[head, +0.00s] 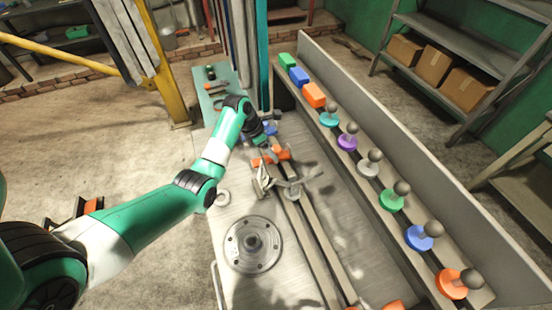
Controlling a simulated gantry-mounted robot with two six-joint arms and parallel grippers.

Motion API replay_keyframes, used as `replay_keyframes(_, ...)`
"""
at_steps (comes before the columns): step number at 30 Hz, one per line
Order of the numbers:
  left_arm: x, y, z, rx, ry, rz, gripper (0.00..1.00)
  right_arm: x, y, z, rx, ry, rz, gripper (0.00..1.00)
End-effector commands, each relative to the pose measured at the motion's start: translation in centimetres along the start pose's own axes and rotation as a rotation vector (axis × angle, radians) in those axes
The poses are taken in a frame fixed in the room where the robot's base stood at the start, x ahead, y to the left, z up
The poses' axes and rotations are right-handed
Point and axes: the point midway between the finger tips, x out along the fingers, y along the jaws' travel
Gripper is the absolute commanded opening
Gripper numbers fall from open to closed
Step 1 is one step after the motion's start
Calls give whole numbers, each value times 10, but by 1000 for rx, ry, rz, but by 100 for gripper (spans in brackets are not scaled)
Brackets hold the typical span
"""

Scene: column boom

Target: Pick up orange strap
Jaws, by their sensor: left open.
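An orange piece that looks like the orange strap (283,155) lies across the rails on the metal table, near the middle of the head view. My left arm reaches over the table, and its wrist partly covers the orange piece. My left gripper (264,184) is grey and open, pointing down just in front of the orange piece. I cannot tell whether it touches anything. My right gripper does not show.
A ledge along the right holds several coloured knobs (391,200) and blocks, including an orange block (313,95). A round metal flange (252,244) sits at the table's left front. A shelf with cardboard boxes (440,66) stands at the back right.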

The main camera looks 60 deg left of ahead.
Motion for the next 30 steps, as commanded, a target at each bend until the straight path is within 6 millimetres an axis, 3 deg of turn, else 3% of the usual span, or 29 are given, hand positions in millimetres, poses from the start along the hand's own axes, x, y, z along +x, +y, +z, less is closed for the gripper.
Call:
replay_keyframes(1, 15, -3, -3, 1, 3, -4, 78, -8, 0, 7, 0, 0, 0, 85)
replay_keyframes(6, 39, -3, -2, 0, 2, -3, 78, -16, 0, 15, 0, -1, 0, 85)
replay_keyframes(14, 40, -3, -1, 0, 1, -1, 78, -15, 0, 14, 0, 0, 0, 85)
replay_keyframes(27, 40, -3, -1, 0, 1, -2, 0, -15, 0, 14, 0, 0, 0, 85)
replay_keyframes(30, 39, -2, 0, 1, -2, 0, 0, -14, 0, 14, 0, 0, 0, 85)
